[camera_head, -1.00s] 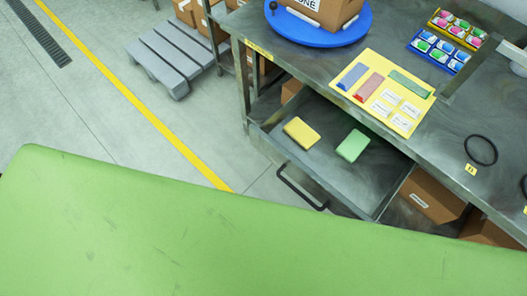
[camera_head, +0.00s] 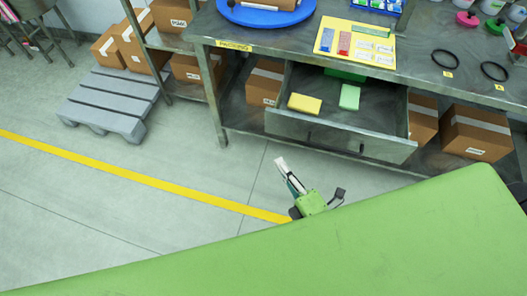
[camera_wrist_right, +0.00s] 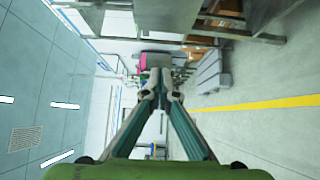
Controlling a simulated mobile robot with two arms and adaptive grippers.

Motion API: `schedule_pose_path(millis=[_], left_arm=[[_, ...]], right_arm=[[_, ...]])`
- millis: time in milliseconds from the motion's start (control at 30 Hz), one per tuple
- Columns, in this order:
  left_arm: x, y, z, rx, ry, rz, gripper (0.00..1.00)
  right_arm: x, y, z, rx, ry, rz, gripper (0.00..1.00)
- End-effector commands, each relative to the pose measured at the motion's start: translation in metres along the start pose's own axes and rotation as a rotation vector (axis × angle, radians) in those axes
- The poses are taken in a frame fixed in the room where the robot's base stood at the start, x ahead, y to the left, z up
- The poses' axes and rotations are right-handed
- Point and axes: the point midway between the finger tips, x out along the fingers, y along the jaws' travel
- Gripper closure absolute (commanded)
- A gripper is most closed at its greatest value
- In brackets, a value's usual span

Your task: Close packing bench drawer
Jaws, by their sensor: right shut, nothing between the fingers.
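The packing bench drawer (camera_head: 340,138) is pulled open under the grey metal bench top. Its front panel faces me, with a dark handle mount visible at each side. Inside lie a yellow block (camera_head: 304,103), a light green block (camera_head: 349,97) and a darker green piece (camera_head: 345,75) at the back. My right gripper (camera_head: 281,165) is below and in front of the drawer's left half, apart from it in the picture. In the right wrist view its fingers (camera_wrist_right: 160,80) meet at the tips, shut and empty. My left gripper is not in view.
The bench top (camera_head: 290,50) bears a blue turntable (camera_head: 265,13), a yellow board (camera_head: 357,42) and black rings. Cardboard boxes (camera_head: 474,132) stand on the lower shelf. A grey pallet (camera_head: 110,100) lies left. The floor before the drawer is clear around a yellow line (camera_head: 150,181).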

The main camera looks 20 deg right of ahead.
Motion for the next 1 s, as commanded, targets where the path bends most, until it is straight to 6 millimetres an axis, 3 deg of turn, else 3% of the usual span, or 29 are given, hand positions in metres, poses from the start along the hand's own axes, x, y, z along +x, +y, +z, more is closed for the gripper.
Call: schedule_pose_path(millis=[200,500,700,1000], left_arm=[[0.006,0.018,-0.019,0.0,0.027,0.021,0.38],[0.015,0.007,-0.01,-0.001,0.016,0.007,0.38],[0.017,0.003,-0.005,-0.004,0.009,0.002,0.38],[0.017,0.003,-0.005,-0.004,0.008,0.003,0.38]], right_arm=[[0.04,0.0,0.0,0.003,0.0,0.005,1.0],[0.1,-0.001,0.004,0.002,0.0,0.001,1.0],[0.117,-0.001,0.023,0.003,0.001,-0.001,1.0],[0.122,-0.002,0.028,0.007,-0.001,-0.003,1.0]])
